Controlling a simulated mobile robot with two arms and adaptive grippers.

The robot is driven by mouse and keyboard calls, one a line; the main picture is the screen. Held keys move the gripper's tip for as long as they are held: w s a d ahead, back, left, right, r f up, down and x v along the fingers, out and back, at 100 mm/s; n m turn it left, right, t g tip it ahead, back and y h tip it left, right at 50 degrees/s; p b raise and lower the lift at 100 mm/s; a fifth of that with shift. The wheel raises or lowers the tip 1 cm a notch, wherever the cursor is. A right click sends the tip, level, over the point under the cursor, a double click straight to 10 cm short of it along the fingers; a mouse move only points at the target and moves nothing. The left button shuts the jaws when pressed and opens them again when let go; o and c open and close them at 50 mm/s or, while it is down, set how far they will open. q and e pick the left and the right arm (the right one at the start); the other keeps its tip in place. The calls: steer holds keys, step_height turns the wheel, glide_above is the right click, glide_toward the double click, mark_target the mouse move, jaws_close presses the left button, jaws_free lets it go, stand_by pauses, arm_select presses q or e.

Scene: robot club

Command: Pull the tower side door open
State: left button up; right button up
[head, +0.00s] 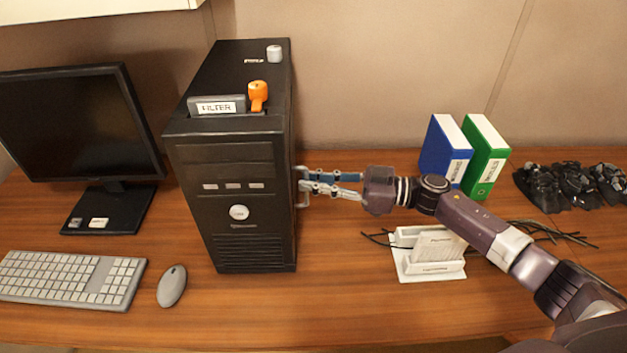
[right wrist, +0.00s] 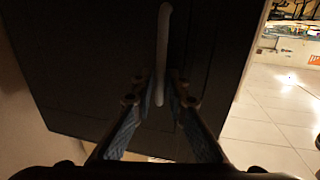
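The black computer tower (head: 225,160) stands upright on the desk. Its right-hand side carries a light grey bar handle (head: 304,200), and that side panel lies flush with the case, with no gap visible. My right gripper (head: 306,180) reaches in from the right, and its fingertips are at the handle. In the right wrist view, the pale handle (right wrist: 164,40) runs upright against the dark side door (right wrist: 90,60). My left gripper is not in view.
A monitor (head: 80,120), keyboard (head: 70,278) and mouse (head: 172,286) are left of the tower. An orange knob (head: 258,94) and a FILTER piece (head: 217,105) sit on top. Under my right arm are a white stand (head: 430,252) and cables; blue (head: 440,150) and green (head: 483,155) binders stand behind.

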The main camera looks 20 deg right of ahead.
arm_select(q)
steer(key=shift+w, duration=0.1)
arm_select(e)
jaws_close()
steer(key=shift+d, duration=0.15)
